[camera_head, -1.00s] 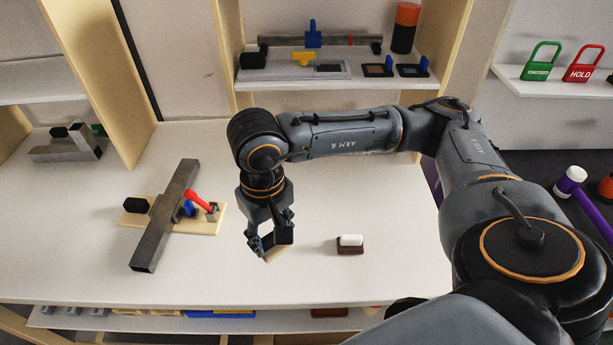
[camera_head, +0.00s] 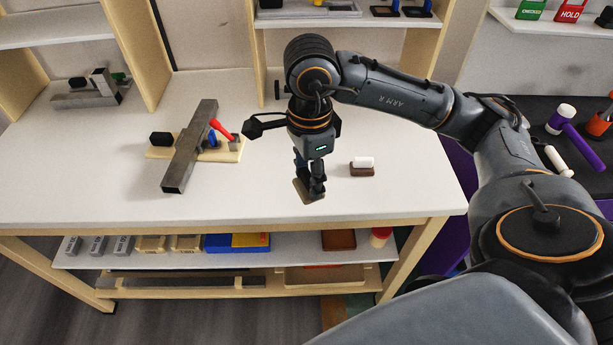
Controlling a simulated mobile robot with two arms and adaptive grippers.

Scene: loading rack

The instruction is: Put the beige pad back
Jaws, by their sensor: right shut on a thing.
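On the shelf below the worktop, beige blocks (camera_head: 187,244) stand in a row between grey blocks (camera_head: 97,245) and a blue and yellow item (camera_head: 237,243). My left gripper is not in view.
A small brown block with a white top (camera_head: 362,167) stands right of the gripper. A grey metal bar (camera_head: 190,148) lies across a beige fixture with a red handle on the left. The worktop's front edge (camera_head: 330,220) lies between the gripper and the lower shelf.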

